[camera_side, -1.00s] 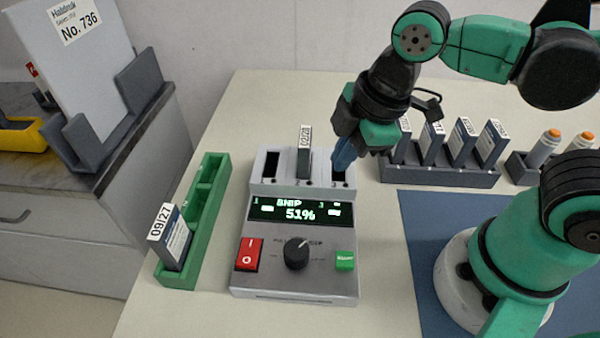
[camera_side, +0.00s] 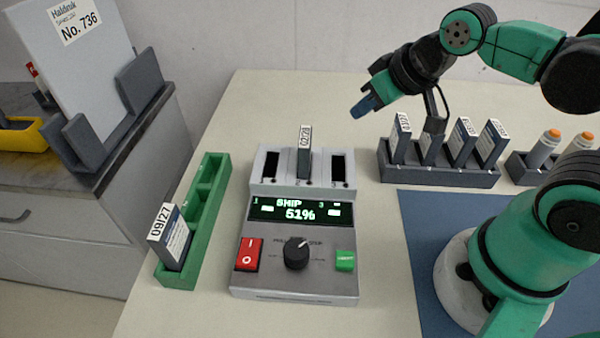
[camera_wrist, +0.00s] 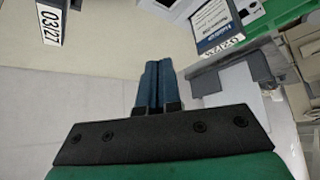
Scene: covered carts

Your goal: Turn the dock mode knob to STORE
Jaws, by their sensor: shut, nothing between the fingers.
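The mode knob (camera_side: 296,254) is a round black dial on the grey dock (camera_side: 298,284), with its light pointer mark toward the upper right. The lettering around it is too small to read surely. The dock's green display (camera_side: 300,211) reads SHIP and about 61%. A battery (camera_side: 304,160) stands upright in the middle slot; the left and right slots look empty. My gripper (camera_side: 364,106) is shut and empty, in the air above and behind the dock's right side, well away from the knob. Its blue fingers (camera_wrist: 157,88) are together in the wrist view.
A green tray (camera_side: 210,190) with a 09/27 battery (camera_side: 170,238) is left of the dock. A dark rack (camera_side: 440,174) of several batteries and orange-tipped cylinders (camera_side: 545,148) stand at the right. A red switch (camera_side: 248,254) and green button (camera_side: 345,260) flank the knob.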

